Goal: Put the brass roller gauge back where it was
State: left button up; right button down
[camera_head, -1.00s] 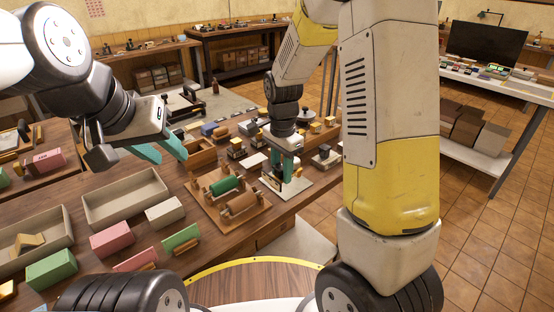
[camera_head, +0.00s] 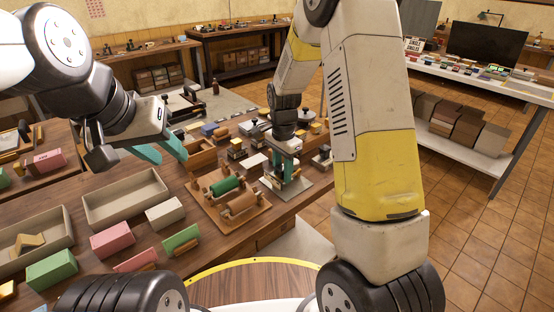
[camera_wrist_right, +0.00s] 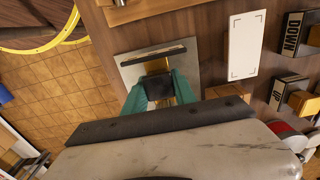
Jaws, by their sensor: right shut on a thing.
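My right gripper (camera_head: 285,163) is over a pale base plate (camera_head: 296,189) on the table's near right edge. In the right wrist view its teal fingers (camera_wrist_right: 160,93) are shut on a dark square block (camera_wrist_right: 157,87), with brass-coloured parts beside and below it. Below that lie the plate (camera_wrist_right: 188,62) and a dark bar (camera_wrist_right: 153,55). I cannot tell whether the held thing is the brass roller gauge or whether it touches the plate. My left gripper (camera_head: 167,152) is open and empty above the table, left of the wooden roller stand.
The wooden stand (camera_head: 250,219) holds a green roller (camera_head: 225,186) and a brown roller (camera_head: 240,204). A white card (camera_wrist_right: 246,45) and blocks marked DOWN (camera_wrist_right: 292,34) and UP (camera_wrist_right: 285,92) lie close by. Grey trays (camera_head: 124,200) and coloured blocks fill the table's left.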

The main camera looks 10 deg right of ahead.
jog(key=c, duration=1)
grip_release()
jog(key=shift+f, duration=0.1)
notch_tip(320, 180, up, 12)
jog(key=s+d+r+n+t, duration=0.1)
jog(key=s+r+n+t, duration=0.1)
jog(key=s+r+n, duration=0.2)
jog(key=s+d+r+n+t+y, duration=0.1)
jog(key=s+r+n, duration=0.3)
jog(key=s, duration=0.7)
jog(key=s+d+r+n+t+y, duration=0.1)
jog(key=s+d+r+n+t, duration=0.1)
jog(key=s, duration=0.5)
notch_tip(320, 180, up, 2)
jog(key=shift+s+n+t, duration=0.15)
jog(key=shift+n+t, duration=0.45)
jog(key=shift+n, duration=0.3)
